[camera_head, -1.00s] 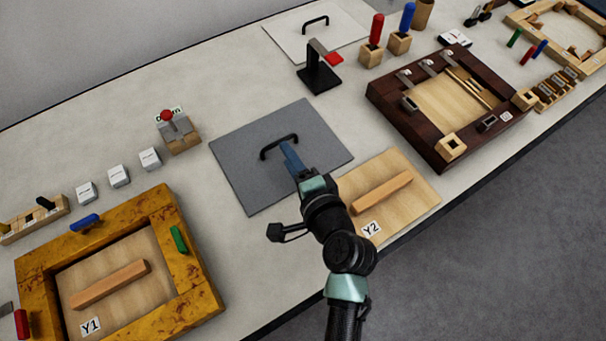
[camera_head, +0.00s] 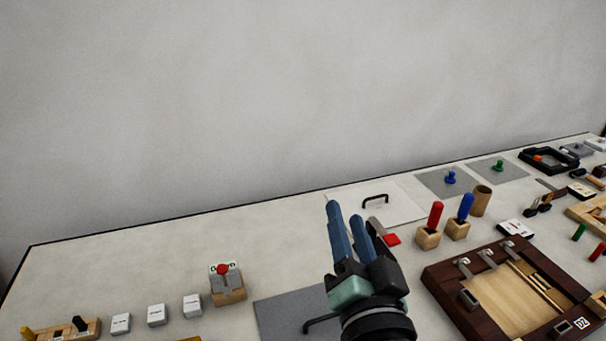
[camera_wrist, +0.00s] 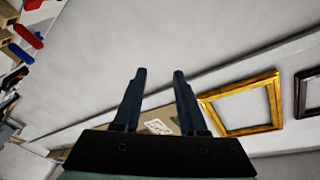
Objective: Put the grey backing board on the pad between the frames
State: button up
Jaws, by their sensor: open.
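The grey backing board (camera_head: 285,312) lies flat on the bench at the bottom edge of the head view, partly cut off. Its black handle (camera_head: 318,323) shows beside my wrist. The dark wooden frame (camera_head: 446,291) is to its right. Only a sliver of the yellow frame shows at the bottom left. No pad can be made out beneath the board. My gripper (camera_head: 347,211) is open and empty, raised with its fingers pointing up, away from the board. The open fingers also show in the wrist view (camera_wrist: 160,72), with nothing between them.
A white board (camera_head: 400,205) with a black handle lies behind my gripper. A red-tipped stand (camera_head: 391,239) is partly hidden by it. Wooden blocks with red and blue handles (camera_head: 428,238) stand to the right. White cubes (camera_head: 157,315) and a red-button box (camera_head: 226,287) are left. The back-left bench is clear.

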jog(key=s+a+r+n+t, duration=0.2)
jog(key=s+r+t, duration=0.1)
jog(key=r, duration=0.7)
jog(key=s+a+r+n+t, duration=0.2)
jog(key=s+r+t, duration=0.1)
jog(key=r, duration=0.8)
jog(key=s+a+r+n+t+h, duration=0.1)
jog(key=s+a+r+n+t, duration=0.1)
jog(key=r, duration=0.8)
jog(key=shift+s+r+n+t, duration=0.3)
jog(key=shift+s+n+t, duration=0.2)
jog(key=shift+s, duration=0.65)
jog(key=shift+a, duration=0.1)
